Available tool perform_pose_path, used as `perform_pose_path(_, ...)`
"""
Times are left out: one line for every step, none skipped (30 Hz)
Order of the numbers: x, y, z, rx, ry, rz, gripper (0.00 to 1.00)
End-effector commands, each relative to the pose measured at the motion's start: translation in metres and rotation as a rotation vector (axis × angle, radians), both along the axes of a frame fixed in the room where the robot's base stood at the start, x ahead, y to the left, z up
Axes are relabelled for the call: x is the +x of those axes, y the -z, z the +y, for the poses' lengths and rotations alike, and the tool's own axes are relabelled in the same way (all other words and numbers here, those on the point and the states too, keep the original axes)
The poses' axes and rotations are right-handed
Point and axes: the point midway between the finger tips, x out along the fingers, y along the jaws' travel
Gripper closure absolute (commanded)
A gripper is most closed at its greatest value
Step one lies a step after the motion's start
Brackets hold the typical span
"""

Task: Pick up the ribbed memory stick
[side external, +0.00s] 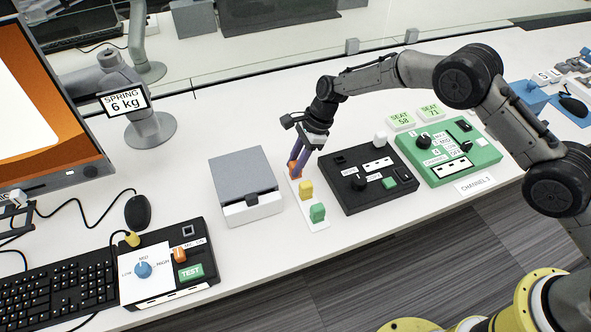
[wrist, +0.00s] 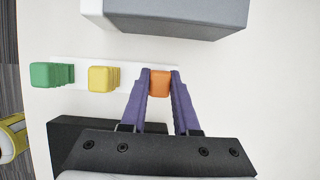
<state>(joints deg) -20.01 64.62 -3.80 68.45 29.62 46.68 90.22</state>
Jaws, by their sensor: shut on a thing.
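Three coloured memory sticks stand in a row on a white strip (side external: 311,214): an orange stick (wrist: 160,84), a yellow stick (side external: 306,190) and a green stick (side external: 317,212). In the wrist view the yellow stick (wrist: 99,79) and green stick (wrist: 45,76) show wavy, ribbed-looking sides. The orange stick's sides are covered by my fingers, so its ribbing is hard to tell. My gripper (wrist: 160,76) has its purple fingers shut on the orange stick, at the strip's far end. I cannot tell whether that stick is still seated on the strip.
A grey-lidded white box (side external: 244,184) stands left of the strip. A black control box (side external: 367,178) is close on the right, with a green control box (side external: 447,150) beyond it. The white table (side external: 230,115) is clear behind the grey-lidded box.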

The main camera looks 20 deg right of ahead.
Motion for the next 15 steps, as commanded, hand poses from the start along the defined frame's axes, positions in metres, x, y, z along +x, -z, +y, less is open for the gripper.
perform_pose_path(0.0,0.0,0.0,0.0,0.0,-0.001,1.0)
perform_pose_path(0.0,0.0,0.0,0.0,0.0,-0.001,1.0)
perform_pose_path(0.0,0.0,0.0,0.0,0.0,-0.001,1.0)
perform_pose_path(0.0,0.0,0.0,0.0,0.0,-0.001,1.0)
perform_pose_path(0.0,-0.001,0.0,0.0,0.0,-0.001,1.0)
perform_pose_path(0.0,-0.001,0.0,0.0,0.0,-0.001,1.0)
perform_pose_path(0.0,-0.002,0.0,0.0,0.0,-0.001,1.0)
perform_pose_path(0.0,-0.003,0.0,0.001,-0.001,-0.001,1.0)
perform_pose_path(0.001,-0.005,0.0,0.001,0.0,-0.002,1.0)
perform_pose_path(0.001,-0.007,0.0,0.001,0.0,-0.002,1.0)
perform_pose_path(0.001,-0.009,0.0,0.001,-0.001,-0.003,1.0)
perform_pose_path(0.001,-0.013,0.0,0.001,-0.001,-0.003,1.0)
perform_pose_path(0.001,-0.016,0.0,0.001,-0.001,-0.003,1.0)
perform_pose_path(0.001,-0.02,0.0,0.001,-0.002,-0.004,1.0)
perform_pose_path(0.001,-0.026,0.0,0.001,-0.001,-0.005,1.0)
